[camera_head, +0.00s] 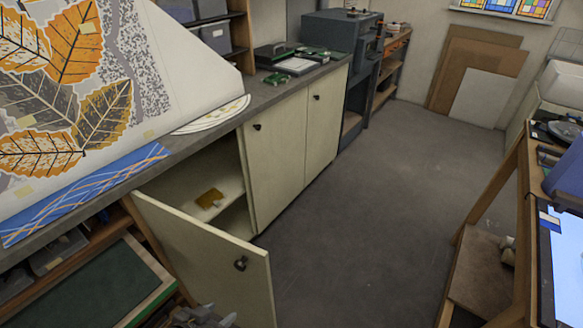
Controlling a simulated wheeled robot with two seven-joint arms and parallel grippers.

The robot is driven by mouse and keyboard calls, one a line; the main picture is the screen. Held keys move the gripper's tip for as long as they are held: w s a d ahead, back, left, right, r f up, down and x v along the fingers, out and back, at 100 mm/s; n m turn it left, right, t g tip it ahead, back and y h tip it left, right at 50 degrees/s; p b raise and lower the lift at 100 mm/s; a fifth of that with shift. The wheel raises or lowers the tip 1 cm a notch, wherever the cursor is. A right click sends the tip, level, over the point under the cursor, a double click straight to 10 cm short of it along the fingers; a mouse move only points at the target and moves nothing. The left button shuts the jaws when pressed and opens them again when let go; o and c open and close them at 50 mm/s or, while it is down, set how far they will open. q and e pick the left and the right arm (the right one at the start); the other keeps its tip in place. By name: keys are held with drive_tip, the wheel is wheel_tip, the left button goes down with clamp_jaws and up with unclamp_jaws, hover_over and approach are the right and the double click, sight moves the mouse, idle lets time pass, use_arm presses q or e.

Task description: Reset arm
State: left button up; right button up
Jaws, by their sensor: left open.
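My left gripper (205,316) shows only in part at the bottom edge of the head view, in front of the lower part of an open cabinet door (215,262). It is open, and I see nothing held in it. Whether it touches the door cannot be told. The cream door is swung wide out, with a dark knob on its face. Inside the cabinet a small amber piece (209,198) lies on the shelf (180,185). My right gripper is not in view.
Two cabinet doors beyond are shut (276,155). A wooden workbench (524,200) stands at the right. The grey floor (385,190) between is clear.

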use_arm(q)
drive_tip(key=s+a+r+n+g+y, duration=0.2)
drive_tip(key=s+a+g+y, duration=0.3)
drive_tip(key=s, duration=0.7)
wheel_tip(320, 180, down, 27)
drive_tip(key=s+a+g+h, duration=0.1)
drive_tip(key=s+a+f+g, duration=0.1)
drive_tip(key=s+a+f, duration=0.2)
drive_tip(key=s+f, duration=1.3)
drive_tip(key=shift+s+b, duration=0.4)
drive_tip(key=shift+s, duration=0.05)
